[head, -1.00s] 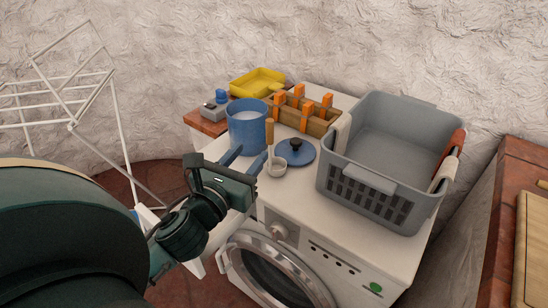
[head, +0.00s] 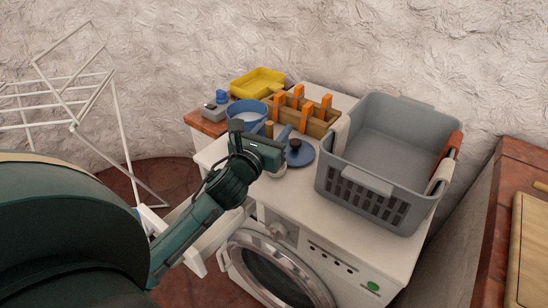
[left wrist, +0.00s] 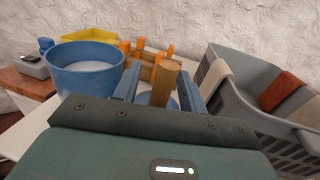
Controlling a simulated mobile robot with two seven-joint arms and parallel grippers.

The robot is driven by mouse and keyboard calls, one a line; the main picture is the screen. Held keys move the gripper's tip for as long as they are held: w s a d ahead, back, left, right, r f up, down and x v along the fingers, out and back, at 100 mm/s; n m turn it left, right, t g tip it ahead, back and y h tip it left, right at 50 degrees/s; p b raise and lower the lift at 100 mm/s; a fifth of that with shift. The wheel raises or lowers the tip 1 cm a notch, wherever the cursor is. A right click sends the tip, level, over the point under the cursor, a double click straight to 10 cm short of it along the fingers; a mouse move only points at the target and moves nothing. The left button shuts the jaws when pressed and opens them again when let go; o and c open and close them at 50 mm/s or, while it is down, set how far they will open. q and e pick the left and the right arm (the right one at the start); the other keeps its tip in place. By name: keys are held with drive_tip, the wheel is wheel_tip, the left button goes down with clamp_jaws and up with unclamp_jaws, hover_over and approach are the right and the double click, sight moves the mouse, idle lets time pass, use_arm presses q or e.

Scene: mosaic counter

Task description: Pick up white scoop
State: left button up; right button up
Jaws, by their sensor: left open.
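The white scoop (head: 276,173) stands on the washing machine top, its tan handle pointing up. In the head view my left gripper hides most of it; a little of the pale bowl and the handle top show. In the left wrist view the scoop's handle (left wrist: 161,84) rises upright between the two blue fingers. My left gripper (head: 272,133) is open around the handle, with gaps on both sides; the wrist view also shows the gripper (left wrist: 160,88). The scoop's bowl is hidden there. My right gripper is not in view.
A blue pot (head: 246,108) stands close left of the handle. A blue lid (head: 301,155) with a dark knob lies close right. A wooden box with orange pegs (head: 313,122), a yellow tray (head: 257,83) and a grey laundry basket (head: 375,190) crowd the top.

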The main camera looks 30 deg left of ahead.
use_arm(q)
drive_tip(key=shift+c, duration=0.4)
clamp_jaws()
